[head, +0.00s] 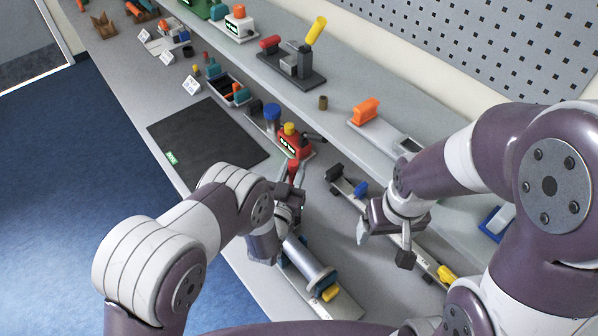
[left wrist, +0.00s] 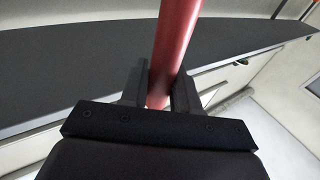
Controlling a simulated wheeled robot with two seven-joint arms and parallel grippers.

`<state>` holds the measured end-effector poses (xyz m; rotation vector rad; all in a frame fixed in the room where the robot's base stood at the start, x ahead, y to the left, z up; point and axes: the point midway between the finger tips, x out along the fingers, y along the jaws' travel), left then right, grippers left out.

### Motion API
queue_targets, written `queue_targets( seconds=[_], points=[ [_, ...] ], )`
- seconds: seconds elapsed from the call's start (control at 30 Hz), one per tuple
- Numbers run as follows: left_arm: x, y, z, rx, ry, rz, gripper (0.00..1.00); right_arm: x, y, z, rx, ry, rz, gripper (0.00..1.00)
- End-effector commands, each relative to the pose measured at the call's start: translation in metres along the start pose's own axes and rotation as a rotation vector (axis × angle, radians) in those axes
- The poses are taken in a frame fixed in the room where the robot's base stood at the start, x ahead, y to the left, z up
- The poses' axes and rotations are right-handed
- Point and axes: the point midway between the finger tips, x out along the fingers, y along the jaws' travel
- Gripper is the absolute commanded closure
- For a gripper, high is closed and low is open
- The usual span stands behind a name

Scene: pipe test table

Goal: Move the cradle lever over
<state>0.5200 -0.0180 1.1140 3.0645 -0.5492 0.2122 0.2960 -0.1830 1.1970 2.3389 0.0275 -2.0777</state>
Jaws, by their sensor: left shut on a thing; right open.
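My left gripper (head: 290,200) is shut on a red lever (head: 294,171). In the left wrist view the red lever (left wrist: 174,50) is a smooth bar that runs up and away from between the two fingers. In the head view my gripper and forearm hide its lower part. A grey metal pipe piece (head: 308,262) lies on a long base just in front of my left gripper, partly hidden by it; this looks like the cradle. My right gripper (head: 384,246) is open, fingers pointing down, above a long rail fixture to the right.
A red unit with a display (head: 294,142) and a yellow knob stands behind the lever. The rail fixture (head: 428,262) has blue and yellow parts. A black mat (head: 207,134) lies clear to the left. A raised shelf with several devices runs along the back.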

Motion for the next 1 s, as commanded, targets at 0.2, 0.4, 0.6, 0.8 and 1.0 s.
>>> queue_targets(
  seconds=[0.2,0.4,0.6,0.8,1.0],
  points=[
    [-0.021,-0.013,0.011,-0.088,0.132,-0.014,1.00,0.043,0.000,0.005,0.000,0.000,0.000,0.15],
    [-0.037,-0.023,0.012,-0.163,0.244,-0.025,1.00,0.074,0.000,0.009,0.000,0.000,0.000,0.15],
    [-0.047,-0.030,0.013,-0.216,0.323,-0.031,1.00,0.097,0.000,0.012,0.000,0.000,0.000,0.15],
    [-0.052,-0.033,0.011,-0.244,0.362,-0.036,1.00,0.108,0.000,0.013,0.000,0.000,0.000,0.15],
    [-0.054,-0.034,0.010,-0.251,0.372,-0.037,1.00,0.109,0.000,0.013,0.000,0.000,0.000,0.15]
  ],
)
